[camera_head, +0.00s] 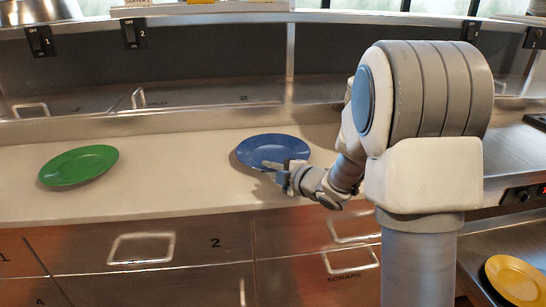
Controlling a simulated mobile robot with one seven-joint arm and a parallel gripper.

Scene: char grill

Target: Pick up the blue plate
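The blue plate (262,144) lies flat on the pale counter, near the middle of the head view. My gripper (272,171) is at the plate's near right edge, reaching in from the right. Its fingertips overlap the near rim in the picture. Whether they touch the plate, and whether they are open or shut on the rim, is too small to tell. The gripper covers a small part of the near right rim.
A green plate (78,165) lies on the counter at the left. A yellow plate (517,280) sits on a lower surface at the bottom right. Metal drawers with handles (141,249) run below the counter's front edge. A raised metal ledge (200,120) stands behind. The counter between the plates is clear.

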